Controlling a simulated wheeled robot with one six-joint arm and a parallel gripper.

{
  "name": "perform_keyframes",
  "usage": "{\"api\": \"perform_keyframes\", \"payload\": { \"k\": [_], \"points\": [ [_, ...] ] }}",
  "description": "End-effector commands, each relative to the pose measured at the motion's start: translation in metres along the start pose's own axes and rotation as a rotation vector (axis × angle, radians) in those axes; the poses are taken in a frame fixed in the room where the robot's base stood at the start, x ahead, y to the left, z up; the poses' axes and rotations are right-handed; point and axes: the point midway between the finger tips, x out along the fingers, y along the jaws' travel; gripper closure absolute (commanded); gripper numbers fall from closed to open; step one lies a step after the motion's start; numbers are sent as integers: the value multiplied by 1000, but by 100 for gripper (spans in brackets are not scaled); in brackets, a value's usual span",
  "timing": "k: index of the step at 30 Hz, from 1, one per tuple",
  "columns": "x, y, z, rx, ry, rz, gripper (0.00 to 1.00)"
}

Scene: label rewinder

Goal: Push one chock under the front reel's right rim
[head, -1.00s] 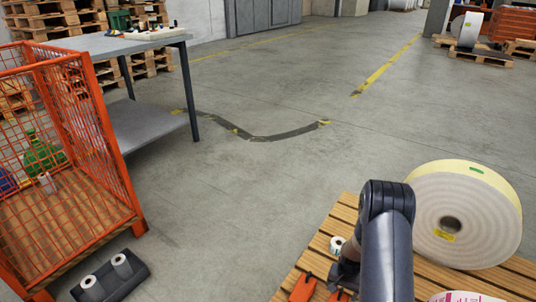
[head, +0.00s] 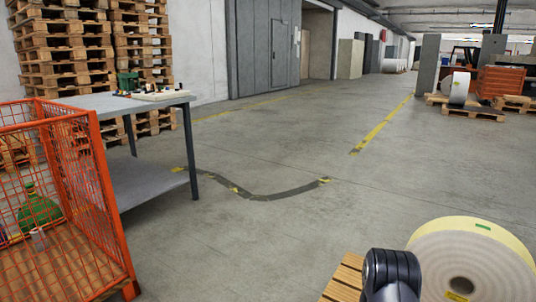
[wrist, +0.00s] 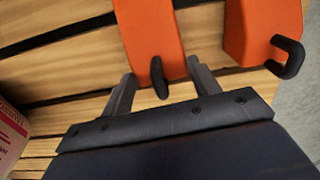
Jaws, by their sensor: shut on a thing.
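In the wrist view an orange chock (wrist: 150,32) with a black handle lies on the wooden slats. My gripper (wrist: 160,72) is shut on this chock, its two fingers on either side of the handle end. A second orange chock (wrist: 262,30) with a black hooked handle sits to the right, apart from the gripper. In the head view a large white reel (head: 480,255) with a pale yellow outer edge shows at the lower right. I cannot tell whether it is the front reel. The chocks and my gripper are out of the head view, and no chock-to-rim contact is visible.
The pallet's slats (head: 343,280) show beside my arm. A box-like thing with pink print (wrist: 12,135) is at the wrist view's left edge. An orange mesh cage (head: 112,215) and a grey table (head: 165,100) stand left. The floor between is open.

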Motion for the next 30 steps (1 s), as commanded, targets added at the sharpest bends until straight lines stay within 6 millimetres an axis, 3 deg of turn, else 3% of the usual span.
{"api": "perform_keyframes", "payload": {
  "k": [11, 30],
  "points": [
    [-2, 0, 0, 0, 1, 0, 65],
    [-38, 0, -1, 0, 1, 0, 65]
  ]
}}
